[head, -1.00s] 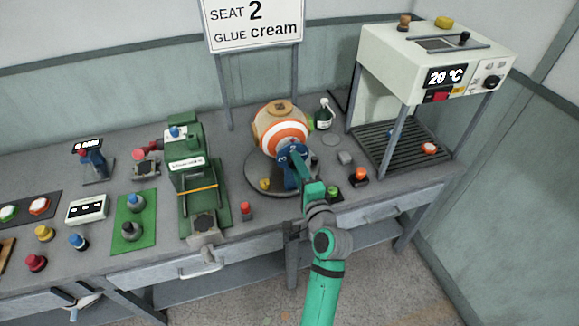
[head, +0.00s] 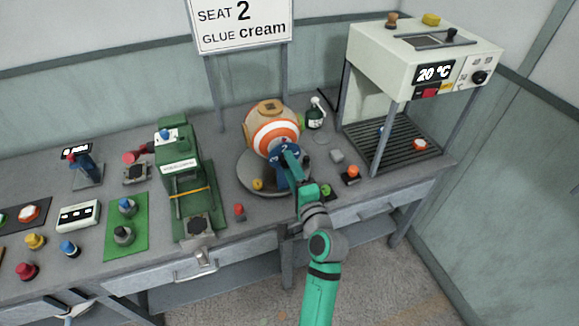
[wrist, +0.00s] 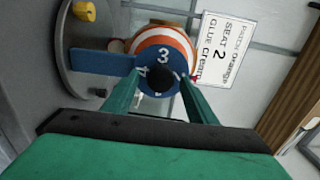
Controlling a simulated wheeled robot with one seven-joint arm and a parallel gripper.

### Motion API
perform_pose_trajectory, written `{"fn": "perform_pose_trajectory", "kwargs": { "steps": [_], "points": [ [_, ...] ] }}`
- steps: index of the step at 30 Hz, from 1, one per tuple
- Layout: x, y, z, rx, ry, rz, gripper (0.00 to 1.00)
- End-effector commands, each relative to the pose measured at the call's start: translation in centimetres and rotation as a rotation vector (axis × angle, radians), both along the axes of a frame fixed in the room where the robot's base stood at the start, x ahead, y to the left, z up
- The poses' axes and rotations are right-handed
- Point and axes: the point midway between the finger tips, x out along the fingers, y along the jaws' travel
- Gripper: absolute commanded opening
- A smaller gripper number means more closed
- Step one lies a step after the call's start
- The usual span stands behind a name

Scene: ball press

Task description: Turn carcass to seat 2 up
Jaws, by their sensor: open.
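The carcass (head: 272,124), a ball with orange and white rings and a tan top, sits in a holder on a round grey turntable (head: 246,184). A blue numbered disc (head: 287,149) is on its near side, with a 2 readable near the top. In the wrist view the disc (wrist: 163,57) shows a 3 and a 4; other figures are partly hidden. A dark round knob (wrist: 160,80) is at its centre. My gripper (head: 289,160) is open in front of the disc. In the wrist view its two fingers (wrist: 160,77) stand either side of the knob, with gaps visible.
A sign (head: 240,24) reading seat 2, glue cream stands behind. A green press (head: 178,165) is left of the turntable and an oven (head: 425,55) showing 20 °C is right. A green bottle (head: 315,115) and small buttons (head: 352,172) are nearby.

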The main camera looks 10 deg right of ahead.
Motion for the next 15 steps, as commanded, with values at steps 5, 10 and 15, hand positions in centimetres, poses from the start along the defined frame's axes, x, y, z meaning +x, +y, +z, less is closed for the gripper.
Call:
{"fn": "perform_pose_trajectory", "kwargs": {
  "steps": [5,10,15],
  "points": [
    [-3.2,-0.5,-0.1,0.0,0.003,-0.003,0.52],
    [-6.3,-1.0,-0.1,0.0,0.002,-0.002,0.52],
    [-8.6,-1.2,-0.1,0.001,0.002,0.0,0.52]
  ]
}}
